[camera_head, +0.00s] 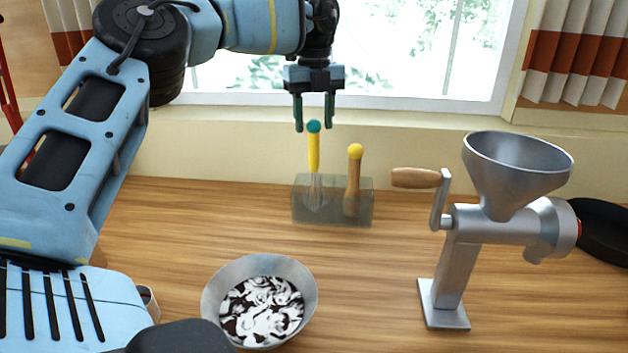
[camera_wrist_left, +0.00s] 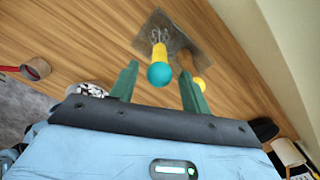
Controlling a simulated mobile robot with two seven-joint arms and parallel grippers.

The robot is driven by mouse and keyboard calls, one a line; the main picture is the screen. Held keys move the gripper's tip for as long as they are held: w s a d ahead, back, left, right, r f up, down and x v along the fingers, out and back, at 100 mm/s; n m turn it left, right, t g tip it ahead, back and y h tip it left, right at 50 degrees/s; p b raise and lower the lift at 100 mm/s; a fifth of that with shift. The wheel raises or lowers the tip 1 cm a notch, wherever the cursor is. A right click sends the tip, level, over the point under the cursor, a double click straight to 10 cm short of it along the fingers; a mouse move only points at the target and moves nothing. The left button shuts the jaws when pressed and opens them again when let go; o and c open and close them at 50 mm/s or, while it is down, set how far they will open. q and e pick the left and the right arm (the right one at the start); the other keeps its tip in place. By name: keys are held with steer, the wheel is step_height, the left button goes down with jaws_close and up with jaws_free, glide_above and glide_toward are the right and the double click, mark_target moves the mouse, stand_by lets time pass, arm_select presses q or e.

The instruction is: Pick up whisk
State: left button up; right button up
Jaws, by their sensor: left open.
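The whisk (camera_head: 313,152) has a yellow handle with a teal ball end and stands upright in a translucent grey holder (camera_head: 333,219) at the back of the counter. Its wire end shows through the holder wall. My left gripper (camera_head: 314,124) is open and points down, its fingers on either side of the teal end or just above it. In the left wrist view, the whisk's teal end (camera_wrist_left: 160,75) lies between the two green fingertips (camera_wrist_left: 160,78), nearer the left one. I cannot tell whether a finger touches it. My right gripper is not in view.
A wooden tool with a yellow ball end (camera_head: 353,172) stands beside the whisk in the same holder. A metal bowl (camera_head: 213,290) with black-and-white contents is in front. A metal grinder (camera_head: 455,265) and dark pan (camera_head: 603,232) are at right. The window wall is close behind.

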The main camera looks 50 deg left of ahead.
arm_select(q)
glide_above(314, 170)
steer(key=shift+w+a+f+p, duration=0.1)
steer(key=shift+f, duration=0.7)
steer(key=shift+w+a+f+p, duration=0.1)
steer(key=shift+w+a+f, duration=0.05)
steer(key=shift+f, duration=0.6)
steer(key=shift+w+a+f+p, duration=0.1)
steer(key=shift+f, duration=0.7)
jaws_close()
